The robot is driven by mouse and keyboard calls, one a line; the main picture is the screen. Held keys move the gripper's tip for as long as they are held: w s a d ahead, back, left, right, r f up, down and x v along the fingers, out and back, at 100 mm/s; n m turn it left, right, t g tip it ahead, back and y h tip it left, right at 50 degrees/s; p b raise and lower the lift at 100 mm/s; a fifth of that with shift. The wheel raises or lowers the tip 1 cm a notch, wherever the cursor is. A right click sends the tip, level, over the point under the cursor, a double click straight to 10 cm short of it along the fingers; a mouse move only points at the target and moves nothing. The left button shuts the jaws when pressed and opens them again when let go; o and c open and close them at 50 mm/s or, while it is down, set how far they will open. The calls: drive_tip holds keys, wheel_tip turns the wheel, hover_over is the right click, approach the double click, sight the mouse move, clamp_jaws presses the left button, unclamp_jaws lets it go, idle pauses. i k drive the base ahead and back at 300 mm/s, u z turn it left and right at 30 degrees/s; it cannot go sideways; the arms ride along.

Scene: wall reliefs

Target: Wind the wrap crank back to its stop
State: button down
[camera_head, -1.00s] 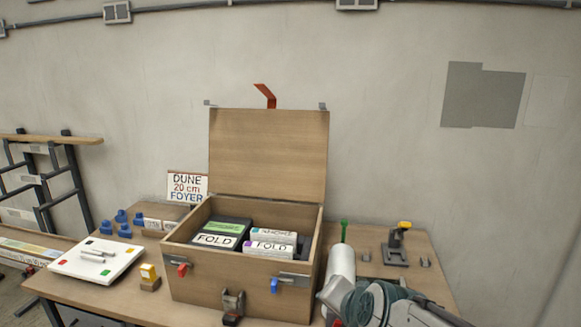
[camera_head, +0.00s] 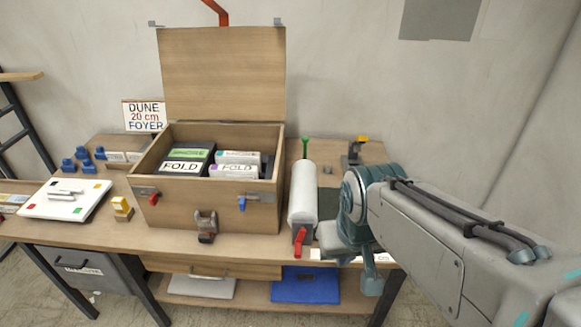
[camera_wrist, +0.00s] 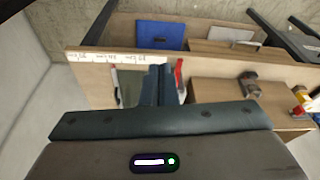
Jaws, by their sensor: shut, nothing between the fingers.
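The wrap roll (camera_head: 303,190) is a white cylinder lying front to back on the table, right of the wooden box, with a green piece at its far end. Its red crank (camera_head: 299,241) is at the near end, slanting down near the table's front edge. In the wrist view the red crank (camera_wrist: 179,74) shows just right of the fingers. My gripper (camera_head: 371,284) points down to the right of the crank, apart from it in the head view. Its dark fingers (camera_wrist: 158,72) are together and empty. Contact with the crank cannot be told in the wrist view.
The open wooden box (camera_head: 178,212) with labelled packs stands left of the roll, its latch (camera_head: 206,226) in front. A white board (camera_head: 62,209) lies at far left. A blue tray (camera_head: 305,286) is on the lower shelf. A yellow-topped tool (camera_head: 354,150) stands behind my arm.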

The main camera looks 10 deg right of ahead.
sight(303, 201)
drive_tip(key=k, duration=1.3)
drive_tip(key=z, duration=0.25)
drive_tip(key=i, duration=0.8)
drive_tip(key=z, duration=0.05)
